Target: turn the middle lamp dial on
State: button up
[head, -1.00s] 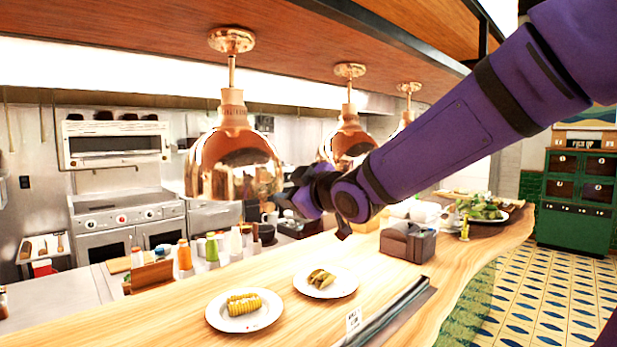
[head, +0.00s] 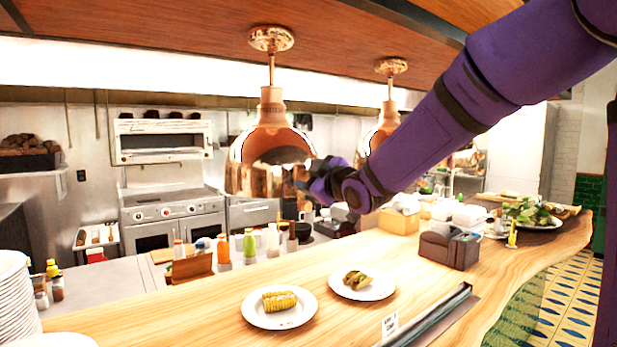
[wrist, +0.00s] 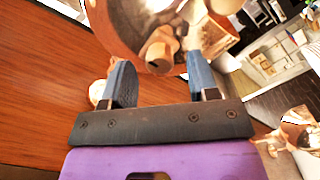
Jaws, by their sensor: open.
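Copper heat lamps hang over the counter. In the head view the nearest lamp (head: 268,160) stands left of centre and a second lamp (head: 385,128) hangs behind it, partly covered by my arm. My gripper (head: 306,178) is at the right edge of the nearest lamp's shade in the picture. In the wrist view my open gripper (wrist: 160,66) has its two blue fingers apart, with a copper knob-like dial (wrist: 160,50) on a lamp shade (wrist: 125,22) showing between and beyond the tips. I cannot tell contact or the dial's setting.
Below is the wooden counter (head: 200,318) with a plate of corn (head: 280,305), a plate of pickles (head: 362,284) and a dark caddy (head: 449,246). Bottles stand behind. The wooden ceiling (head: 200,45) is close above the lamps. Another copper lamp (wrist: 297,128) shows at right in the wrist view.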

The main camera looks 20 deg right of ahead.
jog(key=shift+w+a, duration=0.2)
jog(key=shift+w, duration=0.4)
jog(key=c, duration=0.9)
